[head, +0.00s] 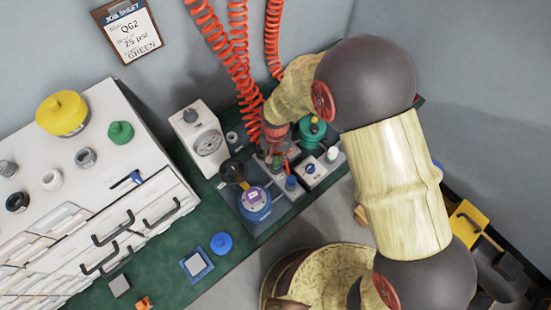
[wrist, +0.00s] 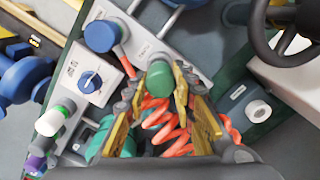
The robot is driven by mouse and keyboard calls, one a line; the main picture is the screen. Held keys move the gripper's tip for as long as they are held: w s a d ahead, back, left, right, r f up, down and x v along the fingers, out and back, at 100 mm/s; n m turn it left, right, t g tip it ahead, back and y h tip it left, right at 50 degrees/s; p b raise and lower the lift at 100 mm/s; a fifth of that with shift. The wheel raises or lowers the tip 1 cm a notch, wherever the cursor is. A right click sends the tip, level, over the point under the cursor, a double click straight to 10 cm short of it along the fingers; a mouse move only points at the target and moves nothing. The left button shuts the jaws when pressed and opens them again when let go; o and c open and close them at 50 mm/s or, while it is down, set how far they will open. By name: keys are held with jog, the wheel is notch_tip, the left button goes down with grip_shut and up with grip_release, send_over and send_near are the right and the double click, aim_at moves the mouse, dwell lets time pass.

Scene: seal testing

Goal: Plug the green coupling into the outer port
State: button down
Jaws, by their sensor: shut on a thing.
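The green coupling (wrist: 159,77) sits between the fingertips of my gripper (wrist: 168,98) in the wrist view. My gripper is shut on it, and a red coiled hose (wrist: 170,133) shows between the fingers behind it. The coupling is at the near edge of a grey port block (wrist: 150,48) with a small label. The outer port itself is hidden, and I cannot tell whether the coupling is in it or just above it. A blue coupling (wrist: 102,36) stands on the other end of the block.
A white box with a blue knob (head: 310,169) is right of the block. A blue fixture (head: 255,207) and black handwheel (head: 233,170) stand in front. Red coiled hoses (head: 230,55) hang above.

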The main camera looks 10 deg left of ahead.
jog(key=shift+f+b, duration=0.35)
jog(key=shift+f, duration=0.45)
jog(key=c, duration=1.5)
grip_release()
jog(key=shift+o, duration=0.5)
notch_tip(320, 180, up, 12)
